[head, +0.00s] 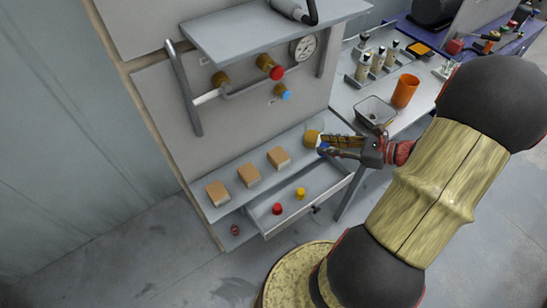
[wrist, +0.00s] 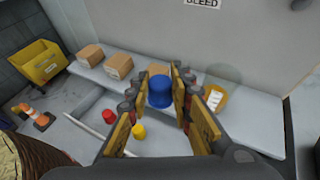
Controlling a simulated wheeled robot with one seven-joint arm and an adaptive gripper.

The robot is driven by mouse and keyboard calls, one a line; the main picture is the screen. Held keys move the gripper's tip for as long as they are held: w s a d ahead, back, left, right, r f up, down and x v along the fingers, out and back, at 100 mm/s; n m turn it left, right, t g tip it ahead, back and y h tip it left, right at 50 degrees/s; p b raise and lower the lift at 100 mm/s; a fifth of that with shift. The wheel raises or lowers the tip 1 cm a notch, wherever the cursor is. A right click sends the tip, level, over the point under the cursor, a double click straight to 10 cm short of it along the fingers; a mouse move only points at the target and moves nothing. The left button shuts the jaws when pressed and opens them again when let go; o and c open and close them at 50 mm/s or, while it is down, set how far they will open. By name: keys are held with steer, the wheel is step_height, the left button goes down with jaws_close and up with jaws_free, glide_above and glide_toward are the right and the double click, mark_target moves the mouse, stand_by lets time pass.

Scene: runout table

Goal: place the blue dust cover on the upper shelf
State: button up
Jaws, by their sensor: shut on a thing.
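The blue dust cover (wrist: 159,91) is a small blue cup-shaped cap, held between the two fingers of my gripper (wrist: 162,100). In the head view my gripper (head: 338,146) is at the right end of a grey shelf (head: 230,172) that bears cardboard boxes, and only a bit of the blue cover (head: 322,151) shows. I cannot tell whether the cover touches the shelf. Another grey shelf (head: 250,38) is higher on the panel, above the pipe fittings.
Three cardboard boxes (head: 249,175) stand in a row left of my gripper. An open drawer (head: 330,190) below holds a red cap (head: 277,209) and a yellow cap (head: 300,193). A round tan thing (head: 312,137) stands close by my fingers. Bare shelf lies between it and the boxes.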

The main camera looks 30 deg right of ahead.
steer(key=shift+w+a+f, duration=0.1)
steer(key=shift+w+a, duration=0.1)
steer(key=shift+w, duration=0.05)
steer(key=b, duration=0.2)
glide_above(294, 151)
steer(key=s, duration=0.5)
step_height(294, 151, down, 4)
steer(key=w+f, duration=0.1)
steer(key=f, duration=0.1)
steer(key=w+f+b, duration=0.1)
steer(key=w+f, duration=0.1)
steer(key=shift+w, duration=0.25)
steer(key=shift+w+f+b, duration=0.35)
steer(key=shift+w+f, duration=0.15)
steer(key=shift+f, duration=0.1)
steer(key=shift+w+a+f+b, duration=0.1)
steer(key=shift+f+b, duration=0.1)
steer(key=shift+f, duration=0.4)
steer(key=shift+w+d+f+b, duration=0.1)
steer(key=shift+f+b, duration=0.15)
steer(key=shift+f, duration=0.3)
steer(key=shift+w+a+f+b, duration=0.1)
steer(key=shift+f+b, duration=0.1)
steer(key=shift+f, duration=0.4)
steer(key=shift+f, duration=0.2)
steer(key=o, duration=0.5)
